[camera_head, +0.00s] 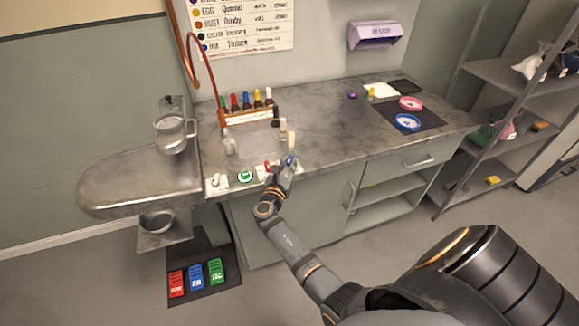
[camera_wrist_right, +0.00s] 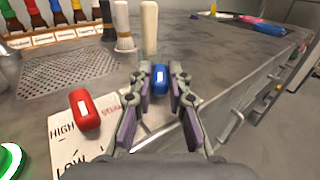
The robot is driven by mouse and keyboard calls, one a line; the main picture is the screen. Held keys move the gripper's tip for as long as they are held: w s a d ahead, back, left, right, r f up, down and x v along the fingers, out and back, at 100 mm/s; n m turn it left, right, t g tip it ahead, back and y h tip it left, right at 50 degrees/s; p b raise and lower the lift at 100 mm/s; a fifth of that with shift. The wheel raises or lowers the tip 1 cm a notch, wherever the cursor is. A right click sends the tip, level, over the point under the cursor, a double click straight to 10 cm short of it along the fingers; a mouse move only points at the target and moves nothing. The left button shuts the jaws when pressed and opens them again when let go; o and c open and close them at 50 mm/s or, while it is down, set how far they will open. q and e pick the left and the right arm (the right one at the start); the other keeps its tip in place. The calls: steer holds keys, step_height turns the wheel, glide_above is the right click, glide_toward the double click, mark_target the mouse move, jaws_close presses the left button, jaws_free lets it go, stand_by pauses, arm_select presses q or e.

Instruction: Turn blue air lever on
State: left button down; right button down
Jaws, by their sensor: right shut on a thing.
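The blue air lever (camera_wrist_right: 158,77) sits at the counter's front edge in the right wrist view, between the fingers of my right gripper (camera_wrist_right: 160,92). The gripper is shut on it, one finger on each side. In the head view the right gripper (camera_head: 287,166) reaches down to the same front edge, and a bit of blue (camera_head: 291,159) shows at its tips. The lever's base and its labels are largely hidden by the fingers. My left gripper is not in view.
A red lever (camera_wrist_right: 85,110) on a white label marked HIGH and LOW stands left of the gripper. A green round knob (camera_head: 245,176) is further left. Brushes (camera_wrist_right: 149,28) stand just behind. Bottles in a rack (camera_head: 248,115) are at the back. The counter to the right (camera_head: 340,135) is clear.

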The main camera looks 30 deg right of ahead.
steer(key=shift+w+a+m+g+h+b, duration=0.1)
steer(key=shift+m+g+h+b, duration=0.65)
steer(key=shift+g, duration=0.25)
steer(key=c, duration=1.3)
jaws_free()
steer(key=shift+r, duration=0.1)
